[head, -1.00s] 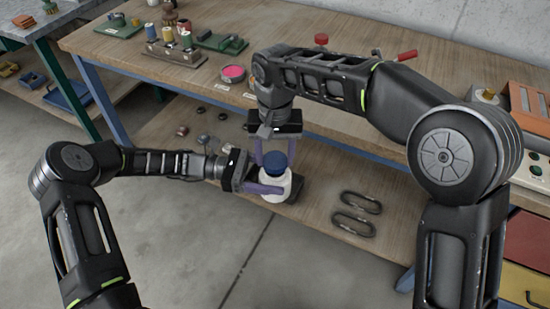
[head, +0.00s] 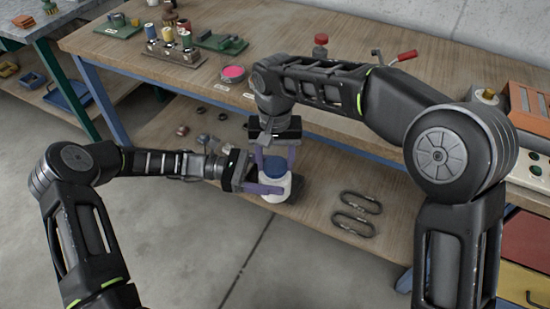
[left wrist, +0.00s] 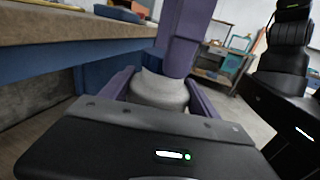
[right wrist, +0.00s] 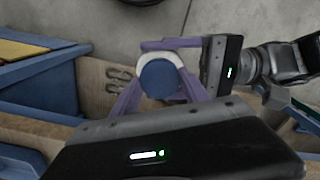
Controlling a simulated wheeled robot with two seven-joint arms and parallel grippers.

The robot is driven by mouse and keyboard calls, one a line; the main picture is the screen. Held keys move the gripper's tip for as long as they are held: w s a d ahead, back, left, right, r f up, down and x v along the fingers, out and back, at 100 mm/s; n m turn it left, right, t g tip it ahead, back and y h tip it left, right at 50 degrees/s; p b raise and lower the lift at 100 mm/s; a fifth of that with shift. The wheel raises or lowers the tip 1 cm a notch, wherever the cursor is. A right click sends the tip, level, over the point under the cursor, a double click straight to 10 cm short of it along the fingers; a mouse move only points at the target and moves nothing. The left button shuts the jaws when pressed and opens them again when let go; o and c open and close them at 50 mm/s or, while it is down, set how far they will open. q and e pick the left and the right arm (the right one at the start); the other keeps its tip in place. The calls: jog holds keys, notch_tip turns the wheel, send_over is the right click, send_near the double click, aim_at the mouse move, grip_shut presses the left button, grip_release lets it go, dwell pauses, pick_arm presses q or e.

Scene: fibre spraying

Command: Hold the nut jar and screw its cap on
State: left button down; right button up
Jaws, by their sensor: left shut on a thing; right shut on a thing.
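The white nut jar (head: 276,188) stands upright above the lower shelf, with its blue cap (head: 276,164) at its mouth. My left gripper (head: 268,188) is shut around the jar body from the left; the pale jar (left wrist: 157,90) shows between its purple fingers in the left wrist view. My right gripper (head: 275,160) reaches down from above and is shut on the cap. In the right wrist view the round cap top (right wrist: 160,79) lies between its fingers, with a white rim of jar around it. Whether the threads are engaged is hidden.
The wooden lower shelf (head: 315,185) holds two dark oval rings (head: 355,215) at right and several small round parts (head: 203,138) at left. The bench top (head: 190,85) above carries spools, a pink dish (head: 233,73) and a red-handled tool (head: 402,57).

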jog(key=shift+f, duration=0.55)
dwell(0.6)
